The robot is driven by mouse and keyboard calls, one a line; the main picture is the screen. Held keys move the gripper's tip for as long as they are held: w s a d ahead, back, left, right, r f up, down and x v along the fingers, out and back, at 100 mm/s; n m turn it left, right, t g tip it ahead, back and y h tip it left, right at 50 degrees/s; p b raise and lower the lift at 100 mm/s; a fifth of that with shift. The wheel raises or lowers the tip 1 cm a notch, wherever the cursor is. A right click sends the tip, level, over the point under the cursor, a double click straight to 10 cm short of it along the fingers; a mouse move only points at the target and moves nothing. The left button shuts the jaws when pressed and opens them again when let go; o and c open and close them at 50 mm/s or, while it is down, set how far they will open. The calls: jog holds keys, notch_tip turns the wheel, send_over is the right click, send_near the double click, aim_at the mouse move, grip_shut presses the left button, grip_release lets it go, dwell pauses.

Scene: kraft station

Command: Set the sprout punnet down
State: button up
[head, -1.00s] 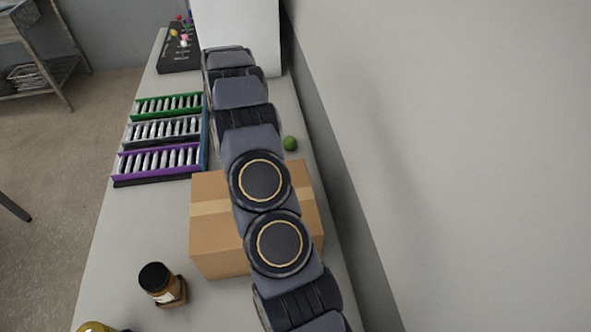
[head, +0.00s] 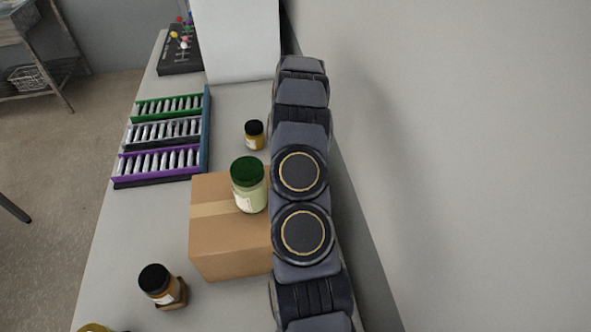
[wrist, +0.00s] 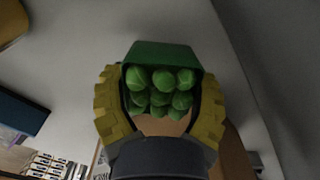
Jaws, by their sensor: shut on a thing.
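The sprout punnet (wrist: 160,54) is a dark green tub with several round green sprouts (wrist: 162,90) in it, seen in the wrist view. My gripper (wrist: 160,82) is shut on it, with a yellow ribbed finger against each side. The punnet looks tilted in the wrist view, and I cannot tell its height above the surface. In the head view my own arm hides both gripper and punnet.
A cardboard box (head: 228,245) stands on the grey bench (head: 120,235), with a green-lidded jar (head: 248,186) at it. A small dark-lidded jar (head: 254,135) is behind. A striped rack (head: 160,135) lies left; another jar (head: 158,284) is in front. The wall (head: 470,150) borders the right.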

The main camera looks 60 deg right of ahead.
notch_tip(320, 180, down, 3)
jog(key=shift+r, duration=0.15)
jog(key=shift+s+d+f, duration=0.1)
jog(key=shift+s+f, duration=0.05)
jog(key=shift+f, duration=0.1)
jog(key=o, duration=1.2)
notch_tip(320, 180, up, 12)
jog(key=shift+r, duration=0.1)
